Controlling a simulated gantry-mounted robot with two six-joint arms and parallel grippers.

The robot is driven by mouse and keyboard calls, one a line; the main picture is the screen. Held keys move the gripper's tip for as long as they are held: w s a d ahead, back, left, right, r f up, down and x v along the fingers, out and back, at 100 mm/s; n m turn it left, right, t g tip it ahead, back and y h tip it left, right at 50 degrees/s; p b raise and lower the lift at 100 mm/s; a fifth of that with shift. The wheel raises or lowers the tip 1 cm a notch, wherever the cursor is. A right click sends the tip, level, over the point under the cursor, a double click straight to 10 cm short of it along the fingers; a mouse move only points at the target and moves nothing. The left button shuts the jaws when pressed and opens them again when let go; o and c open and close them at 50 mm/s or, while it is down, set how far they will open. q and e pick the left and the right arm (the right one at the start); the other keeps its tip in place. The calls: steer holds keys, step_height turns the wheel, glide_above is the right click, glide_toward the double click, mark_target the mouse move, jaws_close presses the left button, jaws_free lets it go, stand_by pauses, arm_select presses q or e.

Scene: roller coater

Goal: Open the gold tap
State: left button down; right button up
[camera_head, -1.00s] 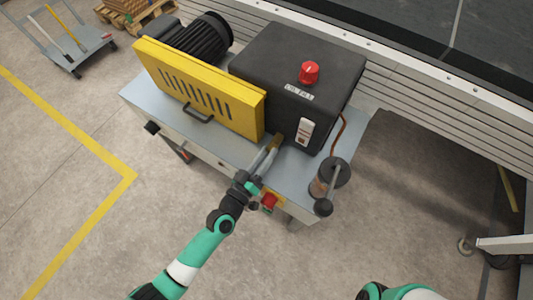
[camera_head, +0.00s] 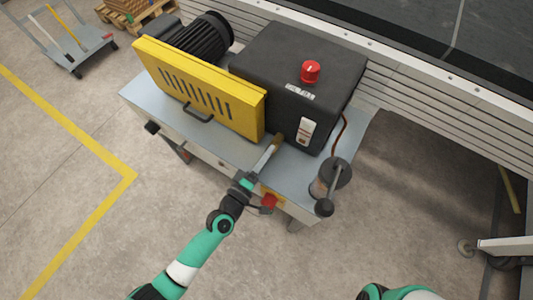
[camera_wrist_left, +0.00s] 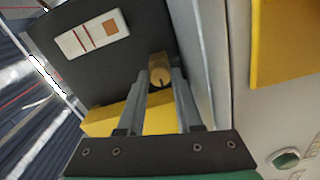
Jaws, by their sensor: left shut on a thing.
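The gold tap (camera_head: 279,137) is a small brass piece low on the front of the black housing (camera_head: 290,75), beside the yellow guard. My left gripper (camera_head: 273,147) reaches up to it from the front and is shut on it. In the left wrist view the tap's round, slotted brass end (camera_wrist_left: 160,77) sits between the two finger tips. The fingers hide part of the tap in the head view. My right gripper is out of view; only a piece of my right arm shows at the bottom right.
The yellow slotted guard (camera_head: 200,87) stands left of the tap. A red knob (camera_head: 310,71) tops the housing. A red button (camera_head: 269,202) sits below my wrist. The floor in front is clear.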

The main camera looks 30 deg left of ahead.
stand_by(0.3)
arm_select(q)
steer(key=c, duration=0.6)
jaws_free()
